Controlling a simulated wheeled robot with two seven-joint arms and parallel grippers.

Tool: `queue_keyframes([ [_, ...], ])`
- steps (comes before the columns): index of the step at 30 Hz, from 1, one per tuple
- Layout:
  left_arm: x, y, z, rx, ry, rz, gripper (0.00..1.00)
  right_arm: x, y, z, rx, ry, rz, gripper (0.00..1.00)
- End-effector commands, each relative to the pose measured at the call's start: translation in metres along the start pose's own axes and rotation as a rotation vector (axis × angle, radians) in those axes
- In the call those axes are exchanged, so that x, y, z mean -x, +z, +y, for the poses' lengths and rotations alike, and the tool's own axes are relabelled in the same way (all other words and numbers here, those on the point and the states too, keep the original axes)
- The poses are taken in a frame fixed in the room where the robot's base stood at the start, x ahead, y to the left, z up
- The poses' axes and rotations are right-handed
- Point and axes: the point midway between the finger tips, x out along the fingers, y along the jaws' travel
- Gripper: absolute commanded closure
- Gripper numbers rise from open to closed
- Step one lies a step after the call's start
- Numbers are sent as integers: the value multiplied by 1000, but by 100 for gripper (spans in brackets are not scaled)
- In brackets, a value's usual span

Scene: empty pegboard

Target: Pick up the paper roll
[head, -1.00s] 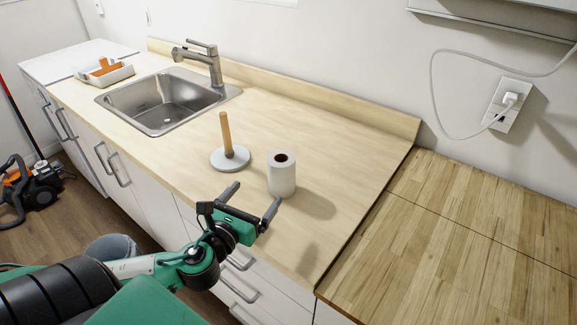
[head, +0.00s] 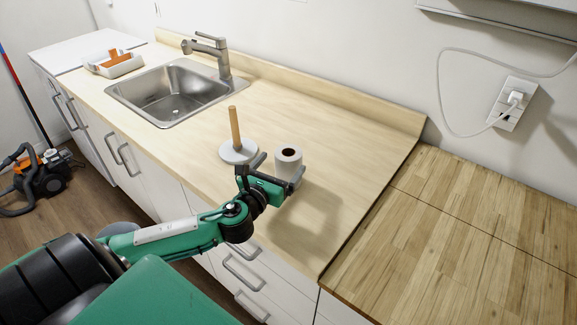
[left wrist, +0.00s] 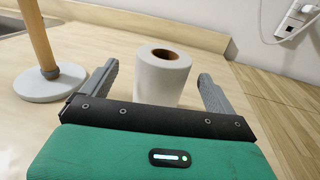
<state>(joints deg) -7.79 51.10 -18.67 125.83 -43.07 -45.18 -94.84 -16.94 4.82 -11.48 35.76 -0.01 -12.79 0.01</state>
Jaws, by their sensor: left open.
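The white paper roll (head: 289,158) stands upright on the light wood counter, its brown core hole facing up. My left gripper (head: 279,172) is open at the roll's near side. In the left wrist view the roll (left wrist: 161,80) stands between the two spread fingers (left wrist: 158,88), with a gap visible on each side. I cannot tell how far its body reaches in between them. The lower part of the roll is hidden behind the gripper in the head view. My right gripper is not in view.
A holder with a wooden peg (head: 235,128) and round pale base stands just left of the roll, close to the left finger. A sink (head: 170,95) with a faucet (head: 215,55) lies farther left. The counter right of the roll is clear.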

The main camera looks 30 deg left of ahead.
Motion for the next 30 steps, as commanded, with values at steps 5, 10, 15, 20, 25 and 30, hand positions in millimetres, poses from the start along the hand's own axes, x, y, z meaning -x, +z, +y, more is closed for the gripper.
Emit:
queue_keyframes([
  [5,-22,10,-4,2,0,-2,9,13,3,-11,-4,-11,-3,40],
  [10,-38,7,-4,0,-1,-1,9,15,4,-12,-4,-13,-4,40],
  [15,-41,6,-4,-1,-1,1,9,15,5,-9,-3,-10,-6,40],
  [20,-41,6,-4,-1,-1,1,14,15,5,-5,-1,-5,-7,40],
  [25,-41,6,-4,-1,-1,1,48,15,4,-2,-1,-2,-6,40],
  [30,-41,6,-4,-1,-1,0,62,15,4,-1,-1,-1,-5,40],
])
